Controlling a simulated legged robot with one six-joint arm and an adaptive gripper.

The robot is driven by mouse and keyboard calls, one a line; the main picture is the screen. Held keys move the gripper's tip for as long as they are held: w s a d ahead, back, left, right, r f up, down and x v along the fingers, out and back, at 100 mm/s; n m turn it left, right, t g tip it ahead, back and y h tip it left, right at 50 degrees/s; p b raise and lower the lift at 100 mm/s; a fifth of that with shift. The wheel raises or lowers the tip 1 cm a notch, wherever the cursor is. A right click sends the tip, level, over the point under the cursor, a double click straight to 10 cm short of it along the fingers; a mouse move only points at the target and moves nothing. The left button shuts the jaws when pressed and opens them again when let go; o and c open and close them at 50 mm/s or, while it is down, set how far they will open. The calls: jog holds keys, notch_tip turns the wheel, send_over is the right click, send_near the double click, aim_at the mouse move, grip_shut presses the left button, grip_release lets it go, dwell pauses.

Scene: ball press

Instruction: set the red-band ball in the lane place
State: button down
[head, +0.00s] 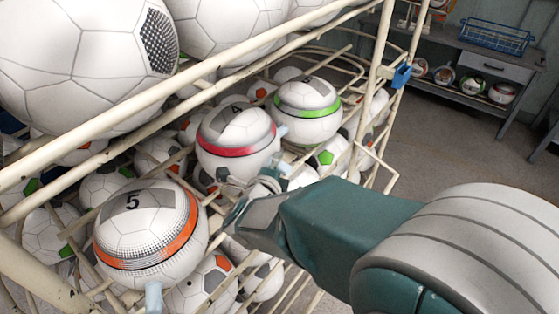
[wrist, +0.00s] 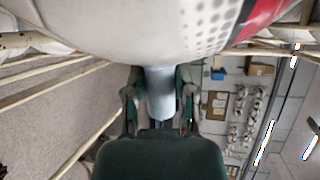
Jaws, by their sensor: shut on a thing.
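The red-band ball (head: 237,152) is in the middle of the head view, white with a grey patch on top. It fills the top of the wrist view, with part of its red band (wrist: 262,14) at the right. My gripper (head: 243,188) is at its lower side; in the wrist view my gripper (wrist: 160,88) has its fingers on both sides of a pale blue stem (wrist: 160,100) under the ball. An orange-band ball (head: 152,235) is nearer at left, and a green-band ball (head: 307,108) is farther right. I cannot make out the lane place or whether the held ball touches the rack.
A cream wire rack (head: 150,95) surrounds many loose balls, with rails close above and below. Large balls (head: 85,60) sit on the upper level. A blue padlock (head: 401,75) hangs on a post. The floor (head: 440,140) at right is open; a workbench (head: 490,65) stands behind.

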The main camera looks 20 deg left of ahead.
jog(key=shift+a, duration=0.3)
jog(key=shift+c, duration=2.2)
grip_release()
jog(key=shift+a+f, duration=0.1)
jog(key=shift+a, duration=0.15)
jog(key=shift+d, duration=0.45)
jog(key=shift+s+a+r, duration=0.1)
jog(key=shift+s+r, duration=0.1)
jog(key=shift+s, duration=0.25)
jog(key=v, duration=1.1)
